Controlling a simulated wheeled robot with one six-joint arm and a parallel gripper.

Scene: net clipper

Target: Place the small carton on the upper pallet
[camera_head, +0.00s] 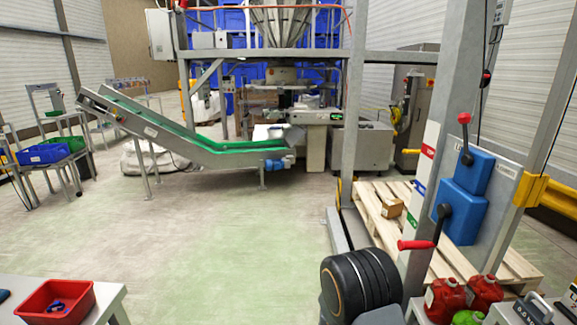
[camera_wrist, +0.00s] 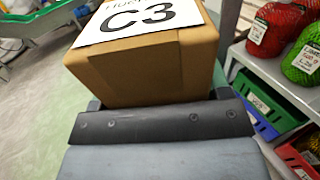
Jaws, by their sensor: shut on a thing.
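A brown carton (camera_wrist: 150,72) with a white label reading "C3" fills the upper middle of the wrist view. My gripper (camera_wrist: 158,108) is shut on it, with the carton close against the dark gripper bar. The far side of the carton is cut off by the frame. In the head view, a pale wooden pallet (camera_head: 372,209) lies at the right behind the posts. A small brown carton (camera_head: 393,208) rests on it. I cannot tell whether the slats nearer the front belong to a second pallet. The held carton does not show clearly in the head view.
A post with blue boxes (camera_head: 466,210) and red-knobbed levers partly blocks the pallet. Red net bags (camera_head: 446,297) stand front right; crates (camera_wrist: 262,107) show in the wrist view. A red bin (camera_head: 58,301) is front left. A green conveyor (camera_head: 170,128) stands behind open floor.

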